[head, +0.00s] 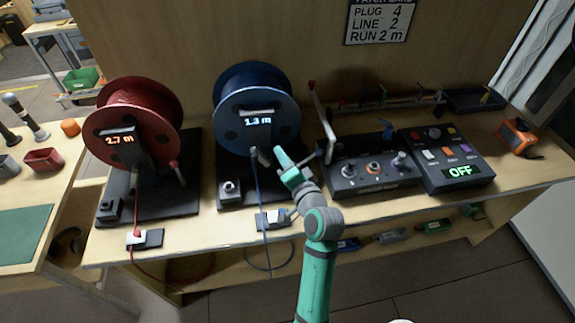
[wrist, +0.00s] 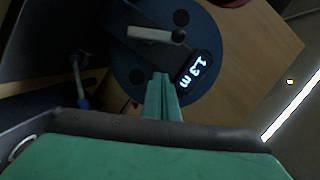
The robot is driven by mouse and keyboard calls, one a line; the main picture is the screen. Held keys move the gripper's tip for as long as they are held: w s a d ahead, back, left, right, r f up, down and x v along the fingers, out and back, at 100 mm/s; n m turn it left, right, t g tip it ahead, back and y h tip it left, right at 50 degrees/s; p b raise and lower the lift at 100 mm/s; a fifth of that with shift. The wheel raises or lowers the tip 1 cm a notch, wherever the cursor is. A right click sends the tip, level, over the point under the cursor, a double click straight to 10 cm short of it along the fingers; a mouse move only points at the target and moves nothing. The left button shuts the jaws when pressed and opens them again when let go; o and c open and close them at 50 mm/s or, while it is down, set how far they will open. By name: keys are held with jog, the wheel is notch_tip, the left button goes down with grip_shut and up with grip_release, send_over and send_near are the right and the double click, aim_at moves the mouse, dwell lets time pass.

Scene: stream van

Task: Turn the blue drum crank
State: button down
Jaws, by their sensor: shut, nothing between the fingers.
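The blue drum (head: 255,85) stands upright on its dark base, with a lit readout (head: 258,121) of 1.3 m on its front. Its crank (head: 257,112) shows as a pale bar just above the readout. In the wrist view the crank (wrist: 148,34) lies across the drum face (wrist: 125,60), with a rounded knob at its right end. My gripper (head: 278,152) is in front of the drum's lower right edge. In the wrist view my gripper (wrist: 161,76) has its fingers together and empty, below the crank and apart from it in the picture.
The red drum (head: 140,105), reading 2.7 m, stands to the left. A blue cable (head: 262,190) runs down from the blue drum to a clamp (head: 272,218). An upright white lever (head: 320,115) and a control box (head: 370,175) are close on the right. A panel (head: 463,171) reads OFF.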

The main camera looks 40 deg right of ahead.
aim_at(260, 155)
jog(key=shift+w+a+f, duration=0.35)
jog(key=shift+w+a, duration=0.05)
jog(key=shift+w, duration=0.25)
jog(key=shift+w+a+f, duration=0.35)
jog(key=shift+w+a, duration=0.05)
jog(key=shift+w, duration=0.2)
jog(key=shift+w+a+f, duration=0.35)
jog(key=shift+w+a, duration=0.05)
jog(key=shift+w, duration=0.25)
jog(key=shift+w+a+n+g, duration=0.3)
jog(key=shift+a+n, duration=0.2)
jog(key=shift+n, duration=0.4)
